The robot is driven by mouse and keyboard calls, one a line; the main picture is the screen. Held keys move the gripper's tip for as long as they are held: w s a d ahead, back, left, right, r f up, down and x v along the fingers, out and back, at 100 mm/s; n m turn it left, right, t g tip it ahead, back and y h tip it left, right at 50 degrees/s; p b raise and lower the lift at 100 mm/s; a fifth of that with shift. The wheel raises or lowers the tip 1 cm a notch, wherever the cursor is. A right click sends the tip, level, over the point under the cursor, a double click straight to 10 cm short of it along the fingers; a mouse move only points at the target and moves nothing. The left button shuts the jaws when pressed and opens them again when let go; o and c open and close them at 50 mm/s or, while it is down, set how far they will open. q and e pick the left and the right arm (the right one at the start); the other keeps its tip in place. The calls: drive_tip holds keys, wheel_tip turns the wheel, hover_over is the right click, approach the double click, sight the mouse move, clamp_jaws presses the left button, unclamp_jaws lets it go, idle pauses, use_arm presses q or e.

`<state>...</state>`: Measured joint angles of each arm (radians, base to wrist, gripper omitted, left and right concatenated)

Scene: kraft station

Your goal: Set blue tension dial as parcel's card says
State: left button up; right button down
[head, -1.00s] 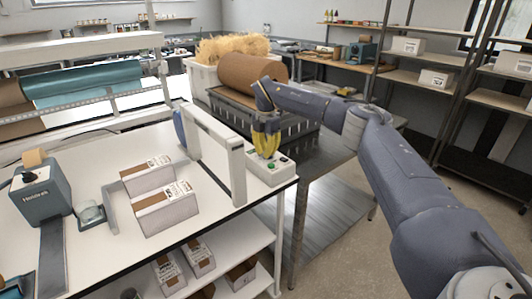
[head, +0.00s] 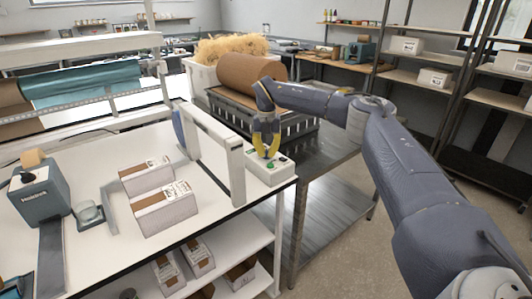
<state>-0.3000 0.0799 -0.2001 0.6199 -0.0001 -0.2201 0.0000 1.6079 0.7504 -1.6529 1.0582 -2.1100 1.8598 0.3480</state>
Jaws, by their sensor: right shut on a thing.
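A white control box (head: 257,172) with a green button (head: 270,166) stands at the right end of the white bench, beside a white upright frame (head: 237,172). My right gripper (head: 266,155) points down onto this box, its yellow fingers shut on a small dial at its top. The fingers hide the dial, so I cannot see its colour or setting. Two cardboard parcels, a rear one (head: 135,185) and a front one (head: 160,221), lie on the bench with white printed labels on top. The print is too small to read. My left gripper is not in view.
A grey tape dispenser (head: 40,196) stands at the bench's left. A dark crate (head: 300,127) with a brown paper roll (head: 240,78) sits behind my gripper. Labelled boxes (head: 198,258) lie on the shelf below. The bench's front right is clear.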

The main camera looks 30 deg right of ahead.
drive_tip(key=n, duration=0.4)
drive_tip(key=shift+s+d, duration=0.1)
drive_tip(key=shift+d, duration=0.1)
drive_tip(key=shift+d+n, duration=0.15)
drive_tip(key=shift+n, duration=1.95)
drive_tip(key=shift+f, duration=0.1)
drive_tip(key=c, duration=1.5)
unclamp_jaws()
wheel_tip(320, 180, up, 12)
drive_tip(key=shift+r, duration=0.1)
